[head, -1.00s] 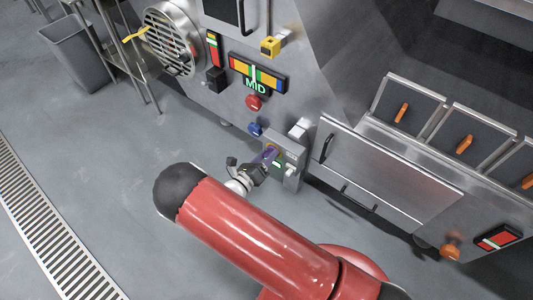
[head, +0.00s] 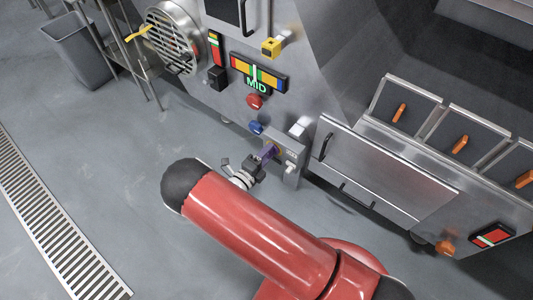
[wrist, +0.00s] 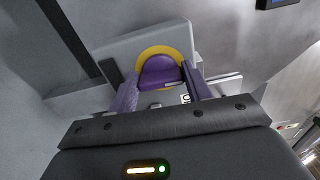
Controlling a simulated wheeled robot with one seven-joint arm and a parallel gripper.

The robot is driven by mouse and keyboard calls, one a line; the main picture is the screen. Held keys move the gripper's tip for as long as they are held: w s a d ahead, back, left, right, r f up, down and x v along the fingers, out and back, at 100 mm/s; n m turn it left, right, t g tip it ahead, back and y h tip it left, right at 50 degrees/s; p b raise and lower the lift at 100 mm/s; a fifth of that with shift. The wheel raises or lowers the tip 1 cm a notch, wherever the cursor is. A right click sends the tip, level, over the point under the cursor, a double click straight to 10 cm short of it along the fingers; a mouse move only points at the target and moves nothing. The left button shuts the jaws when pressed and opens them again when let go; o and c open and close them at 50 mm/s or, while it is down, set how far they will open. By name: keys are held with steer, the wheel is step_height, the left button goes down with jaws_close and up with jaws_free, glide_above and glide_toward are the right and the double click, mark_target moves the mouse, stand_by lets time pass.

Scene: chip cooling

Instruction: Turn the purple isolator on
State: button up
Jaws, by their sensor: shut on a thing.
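The purple isolator (head: 269,152) is on the front of a grey box low on the steel machine. In the wrist view its purple knob (wrist: 160,72) sits in front of a yellow ring, near the picture's middle. My gripper (head: 264,157) is at the isolator, shut on it, with one finger on each side of the knob in the wrist view (wrist: 160,88). A small dark-and-white mark shows just right of the knob; I cannot read it clearly. I cannot tell whether the isolator stands at on or off.
A blue knob (head: 256,127) and a red knob (head: 254,101) are above the box, below a coloured gauge marked MID (head: 258,75). A steel drawer front with a handle (head: 327,147) is close to the right.

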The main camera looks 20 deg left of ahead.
steer(key=shift+n, duration=0.4)
steer(key=o, duration=1)
steer(key=v, duration=0.7)
steer(key=shift+s+a, duration=0.2)
steer(key=shift+s, duration=0.2)
